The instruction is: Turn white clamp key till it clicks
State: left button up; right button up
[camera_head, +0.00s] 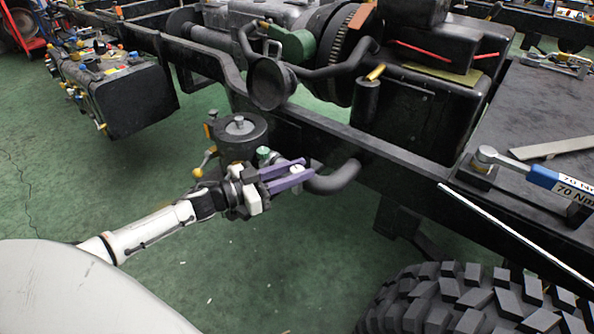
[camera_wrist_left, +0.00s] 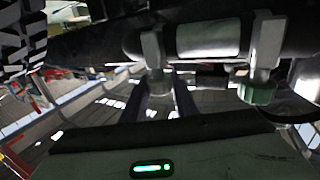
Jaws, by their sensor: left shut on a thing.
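A small white clamp key (camera_head: 297,168) sits between the purple fingers of my left gripper (camera_head: 304,167) in the head view. The fingers are shut on it, beside the black hose (camera_head: 339,178). In the wrist view, the left clamp (camera_wrist_left: 153,48) on the hose has its key between my dark fingers (camera_wrist_left: 160,98); the key is small and partly in shadow there. A second clamp with a green key (camera_head: 263,152) is close to the left; it also shows at the right of the wrist view (camera_wrist_left: 257,94), outside the fingers. My right gripper is not in view.
The long black frame rail (camera_head: 330,141) runs just behind the hose. A round black canister (camera_head: 239,134) with brass fittings is close to my left wrist. A tyre (camera_head: 470,302) and a blue-handled torque wrench (camera_head: 543,177) are at the right. Green floor below is clear.

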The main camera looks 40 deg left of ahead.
pick_arm(q)
jog(key=shift+f+m+g+h, duration=0.1)
jog(key=shift+m+g+h, duration=0.35)
jog(key=shift+h, duration=0.25)
jog(key=o, duration=1.1)
jog(key=p+v, duration=0.1)
jog(key=v, duration=0.9)
jog(key=shift+s, duration=0.1)
